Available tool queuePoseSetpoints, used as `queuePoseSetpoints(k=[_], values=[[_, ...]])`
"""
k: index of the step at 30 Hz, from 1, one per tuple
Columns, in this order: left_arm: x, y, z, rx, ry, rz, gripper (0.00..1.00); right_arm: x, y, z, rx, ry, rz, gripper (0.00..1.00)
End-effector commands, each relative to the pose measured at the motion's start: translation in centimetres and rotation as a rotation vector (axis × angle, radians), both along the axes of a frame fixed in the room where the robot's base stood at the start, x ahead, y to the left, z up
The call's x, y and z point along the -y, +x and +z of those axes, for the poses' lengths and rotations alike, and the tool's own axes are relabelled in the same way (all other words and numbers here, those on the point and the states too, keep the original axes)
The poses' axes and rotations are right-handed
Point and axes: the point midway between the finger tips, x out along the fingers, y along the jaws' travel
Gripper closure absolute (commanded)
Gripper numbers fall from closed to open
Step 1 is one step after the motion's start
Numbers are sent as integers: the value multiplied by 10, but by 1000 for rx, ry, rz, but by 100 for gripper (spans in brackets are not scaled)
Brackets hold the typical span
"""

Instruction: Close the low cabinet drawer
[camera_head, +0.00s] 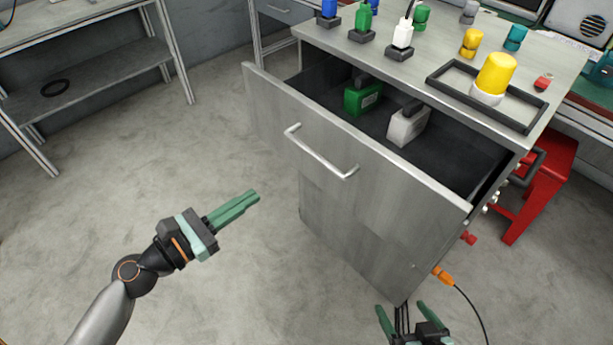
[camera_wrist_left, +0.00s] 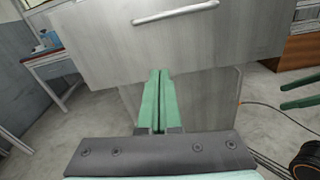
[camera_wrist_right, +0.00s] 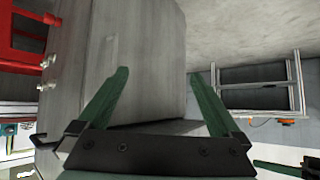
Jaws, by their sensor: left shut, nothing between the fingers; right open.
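The metal cabinet's top drawer (camera_head: 350,155) is pulled out, with a bar handle (camera_head: 322,152) on its front. Inside it are a green container (camera_head: 362,98) and a grey container (camera_head: 406,126). My left gripper (camera_head: 256,195) is shut and empty, in front of the drawer face and apart from it in the head view. In the left wrist view its fingers (camera_wrist_left: 158,72) point at the drawer front (camera_wrist_left: 200,45), below the handle (camera_wrist_left: 175,13). My right gripper (camera_head: 400,306) is open and empty, near the cabinet's lower right corner; its fingers also show in the right wrist view (camera_wrist_right: 158,85).
A red stool (camera_head: 545,170) and an orange plug with a cable (camera_head: 443,275) are at the cabinet's right. The floor at the left is clear, up to a metal shelf table (camera_head: 100,75).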

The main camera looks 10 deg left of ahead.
Motion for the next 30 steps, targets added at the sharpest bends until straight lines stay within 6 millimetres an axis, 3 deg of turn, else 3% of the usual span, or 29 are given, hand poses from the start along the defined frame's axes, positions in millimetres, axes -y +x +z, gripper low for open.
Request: queuePoseSetpoints(k=[3, 10, 19, 30], values=[[-1, 2, 5, -29, -103, -6, 100, -2, 3, -2, 9, 3, 5, 0], [9, 16, 10, -37, -127, -8, 100, -5, 0, 2, -9, 11, 7, 0], [40, 59, 11, -34, -126, -6, 100, -8, -14, -6, -72, 15, 0, 0], [74, 106, 8, -35, -123, -7, 100, -9, -12, 0, -60, 21, -2, 0]])
